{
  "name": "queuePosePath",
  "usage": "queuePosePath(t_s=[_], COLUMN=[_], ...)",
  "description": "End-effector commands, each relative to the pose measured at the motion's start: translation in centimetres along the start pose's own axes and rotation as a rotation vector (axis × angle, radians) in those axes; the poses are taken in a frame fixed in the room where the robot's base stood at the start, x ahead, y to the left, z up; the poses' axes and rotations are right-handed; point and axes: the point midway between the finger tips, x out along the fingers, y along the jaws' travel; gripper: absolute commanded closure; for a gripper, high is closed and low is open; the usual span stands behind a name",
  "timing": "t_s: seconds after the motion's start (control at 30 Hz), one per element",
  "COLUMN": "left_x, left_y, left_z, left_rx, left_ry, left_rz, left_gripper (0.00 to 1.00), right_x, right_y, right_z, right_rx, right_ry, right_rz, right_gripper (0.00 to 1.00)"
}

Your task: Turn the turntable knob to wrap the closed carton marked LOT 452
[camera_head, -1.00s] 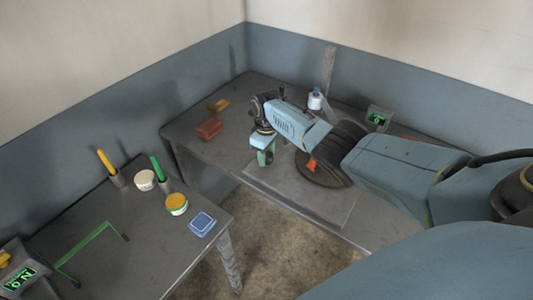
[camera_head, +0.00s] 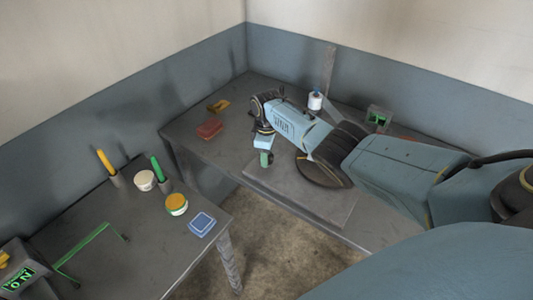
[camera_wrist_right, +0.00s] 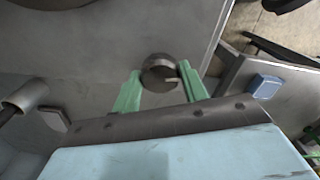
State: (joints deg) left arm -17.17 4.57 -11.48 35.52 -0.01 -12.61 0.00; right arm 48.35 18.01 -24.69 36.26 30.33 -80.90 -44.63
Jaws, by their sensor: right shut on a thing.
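The turntable (camera_head: 318,176) is a dark round disc on a grey base plate (camera_head: 300,192), partly hidden behind my right arm. The knob (camera_wrist_right: 158,72) is a small round grey piece with a pale pointer mark. My right gripper (camera_head: 265,160) has green fingers and is lowered at the plate's left part. In the right wrist view its fingers (camera_wrist_right: 157,88) are on either side of the knob, shut on it. No closed carton or LOT 452 mark can be made out; my arm covers much of the turntable. My left gripper is not in view.
A post with a white roll (camera_head: 315,101) and a green-lit display box (camera_head: 378,118) stand behind my arm. A red block (camera_head: 209,129) and a yellow item (camera_head: 218,106) lie left. The nearer table holds pots, upright tools and a blue pad (camera_head: 201,224).

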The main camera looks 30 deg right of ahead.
Motion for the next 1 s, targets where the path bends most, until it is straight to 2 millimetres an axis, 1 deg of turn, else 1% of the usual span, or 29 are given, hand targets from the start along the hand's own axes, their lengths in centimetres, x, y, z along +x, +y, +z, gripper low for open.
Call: queuePosePath(t_s=[0.1, 0.13, 0.27, 0.53, 0.67, 0.77, 0.87, 1.0], left_x=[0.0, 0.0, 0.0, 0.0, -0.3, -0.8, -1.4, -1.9], left_y=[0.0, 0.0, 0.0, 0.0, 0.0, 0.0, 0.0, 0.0], left_z=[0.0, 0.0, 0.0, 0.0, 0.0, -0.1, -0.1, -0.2], left_rx=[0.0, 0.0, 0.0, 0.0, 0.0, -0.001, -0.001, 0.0], left_ry=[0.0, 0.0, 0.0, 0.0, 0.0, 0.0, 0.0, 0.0], left_rz=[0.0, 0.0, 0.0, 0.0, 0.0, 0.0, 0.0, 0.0], left_gripper=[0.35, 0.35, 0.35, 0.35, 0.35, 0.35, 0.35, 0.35], right_x=[-0.1, -0.1, -0.1, -0.1, -0.8, -2.1, -4.2, -7.4], right_y=[0.1, 0.1, 0.1, 0.0, 0.1, 0.1, 0.2, 0.1], right_z=[-0.1, -0.1, -0.1, 0.0, -0.1, -0.1, -0.1, -0.1], right_rx=[0.001, 0.001, 0.001, 0.001, 0.0, 0.0, 0.001, 0.0], right_ry=[0.003, 0.003, 0.002, 0.001, 0.002, 0.003, 0.005, 0.005], right_rz=[0.001, 0.001, 0.001, 0.001, 0.001, 0.002, 0.004, 0.005], right_gripper=[0.8, 0.53, 0.36, 0.35, 0.35, 0.35, 0.35, 0.35])
